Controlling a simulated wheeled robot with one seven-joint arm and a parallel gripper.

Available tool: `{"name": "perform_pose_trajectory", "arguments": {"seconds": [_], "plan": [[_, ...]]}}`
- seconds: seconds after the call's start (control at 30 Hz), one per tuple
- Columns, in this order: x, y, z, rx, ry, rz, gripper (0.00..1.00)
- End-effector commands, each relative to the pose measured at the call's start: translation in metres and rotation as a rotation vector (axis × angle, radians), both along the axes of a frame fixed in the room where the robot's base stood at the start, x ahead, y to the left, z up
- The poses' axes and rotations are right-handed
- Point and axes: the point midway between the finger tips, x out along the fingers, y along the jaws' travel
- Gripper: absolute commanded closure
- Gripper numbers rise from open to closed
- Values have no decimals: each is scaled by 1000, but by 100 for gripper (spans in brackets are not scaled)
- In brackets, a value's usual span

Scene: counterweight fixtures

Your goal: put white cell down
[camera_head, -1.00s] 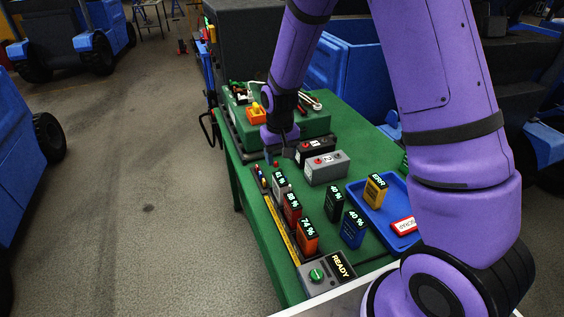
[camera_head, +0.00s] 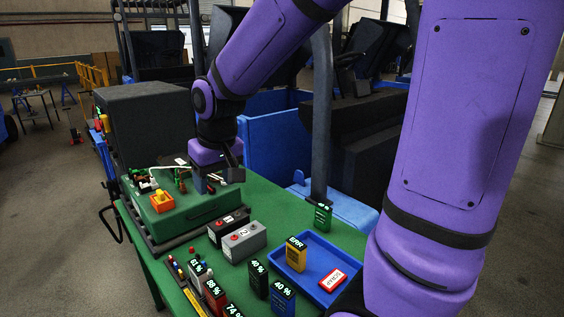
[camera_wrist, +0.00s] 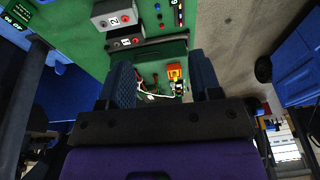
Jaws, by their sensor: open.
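The white cell (camera_head: 198,278), its display seeming to read 61 %, stands upright on the green table at the far end of a row of cells. Its lower part is partly cut off from clear view by the red cell (camera_head: 215,298). My gripper (camera_head: 205,183) is over the green box (camera_head: 190,212), well behind and apart from the white cell. In the wrist view my gripper (camera_wrist: 162,82) has its two blue fingers spread wide, with nothing between them but the box's wires and orange part beyond.
A grey block marked 2 (camera_head: 245,242) and a black block (camera_head: 229,224) stand beside the row. Dark and blue 40 % cells stand nearer. A blue tray (camera_head: 330,254) holds the yellow ERR cell (camera_head: 296,255) and a red-and-white scrap label (camera_head: 333,281). A green cell (camera_head: 323,217) stands behind.

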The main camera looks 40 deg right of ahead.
Motion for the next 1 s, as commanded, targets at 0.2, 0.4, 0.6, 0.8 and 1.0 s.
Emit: {"name": "perform_pose_trajectory", "arguments": {"seconds": [0.2, 0.4, 0.6, 0.8, 1.0], "plan": [[-53, -11, 45, -2, -80, -2, 42], [-103, -20, 72, -9, -147, -3, 42], [-149, -25, 85, -20, -203, -6, 42], [-172, -28, 89, -27, -231, -8, 42], [-176, -28, 89, -28, -234, -9, 42]]}}
